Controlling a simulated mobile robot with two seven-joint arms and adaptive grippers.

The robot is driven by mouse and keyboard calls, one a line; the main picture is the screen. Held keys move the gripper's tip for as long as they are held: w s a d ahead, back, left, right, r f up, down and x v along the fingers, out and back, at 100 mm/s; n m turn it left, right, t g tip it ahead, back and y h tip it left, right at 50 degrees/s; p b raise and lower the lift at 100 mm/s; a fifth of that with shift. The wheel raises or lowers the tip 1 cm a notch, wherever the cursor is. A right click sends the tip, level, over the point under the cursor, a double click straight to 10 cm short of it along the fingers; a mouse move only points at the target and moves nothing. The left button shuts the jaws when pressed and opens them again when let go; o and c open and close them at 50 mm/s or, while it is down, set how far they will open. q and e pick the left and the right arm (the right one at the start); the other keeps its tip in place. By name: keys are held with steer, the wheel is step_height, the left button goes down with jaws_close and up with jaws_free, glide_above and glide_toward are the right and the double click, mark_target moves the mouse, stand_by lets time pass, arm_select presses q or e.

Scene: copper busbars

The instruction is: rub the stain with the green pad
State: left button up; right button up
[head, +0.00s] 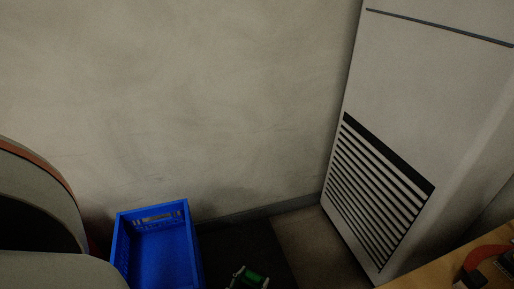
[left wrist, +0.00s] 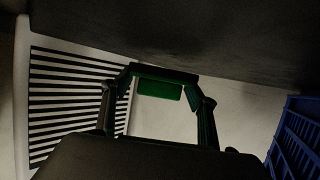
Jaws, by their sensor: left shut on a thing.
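My left gripper (head: 249,277) shows at the bottom edge of the head view, over the dark floor area. It is shut on the green pad (head: 254,277). In the left wrist view the pad (left wrist: 160,90) sits between the two fingertips of the left gripper (left wrist: 157,84), clear of other things as far as I can tell. The stain is not clearly visible; only faint smudges show on the pale wall (head: 190,110). My right gripper cannot be made out.
A blue crate (head: 116,243) stands by the wall, left of my left gripper. A tall pale cabinet (head: 420,110) with a slatted vent (head: 375,195) stands at the right. A wooden tabletop (head: 440,268) with orange and dark items fills the lower right corner.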

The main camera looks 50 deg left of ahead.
arm_select(q)
steer(key=shift+s+a, duration=0.35)
steer(key=shift+s, duration=0.4)
steer(key=shift+s+f, duration=0.1)
steer(key=shift+f, duration=0.1)
steer(key=shift+w+d+f+b, duration=0.1)
steer(key=shift+w+d+b, duration=0.25)
steer(key=shift+w, duration=0.65)
steer(key=shift+w+d+f+b, duration=0.1)
steer(key=shift+w+d, duration=0.3)
steer(key=shift+w, duration=0.55)
steer(key=shift+r, duration=0.1)
arm_select(e)
steer(key=shift+s+f, duration=0.25)
steer(key=shift+f, duration=0.35)
